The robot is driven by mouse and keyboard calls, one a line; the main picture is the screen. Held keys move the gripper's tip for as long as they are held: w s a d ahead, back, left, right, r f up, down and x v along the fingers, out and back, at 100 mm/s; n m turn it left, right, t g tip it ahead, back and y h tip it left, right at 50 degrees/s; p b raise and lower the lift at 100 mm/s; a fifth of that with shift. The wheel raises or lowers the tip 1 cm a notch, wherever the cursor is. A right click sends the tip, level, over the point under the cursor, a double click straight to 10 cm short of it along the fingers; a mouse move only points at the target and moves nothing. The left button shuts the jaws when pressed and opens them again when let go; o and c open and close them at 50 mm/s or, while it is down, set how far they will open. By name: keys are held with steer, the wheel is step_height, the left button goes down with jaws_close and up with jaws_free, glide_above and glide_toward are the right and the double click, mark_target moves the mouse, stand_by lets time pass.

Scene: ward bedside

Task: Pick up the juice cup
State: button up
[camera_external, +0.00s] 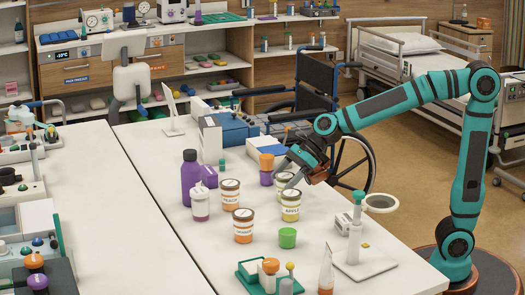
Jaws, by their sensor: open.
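One reads PEACH (230,192), one reads APPLE (291,207), and a third cup (243,227) has a label too small to read surely. My gripper (287,180) is open, just above and behind the APPLE cup, with its fingers pointing down and left. Nothing shows between the fingers. Whether a finger touches the APPLE cup I cannot tell.
A purple bottle (189,180), a white-and-purple jar (200,206) and an orange-capped purple bottle (266,176) stand close by. A small green cup (287,238) and a white stand (355,240) are in front. The table's left part (150,190) is clear.

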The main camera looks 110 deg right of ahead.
steer(key=c, duration=1.1)
steer(key=shift+r, duration=0.15)
step_height(320, 180, up, 10)
steer(key=shift+f, duration=0.1)
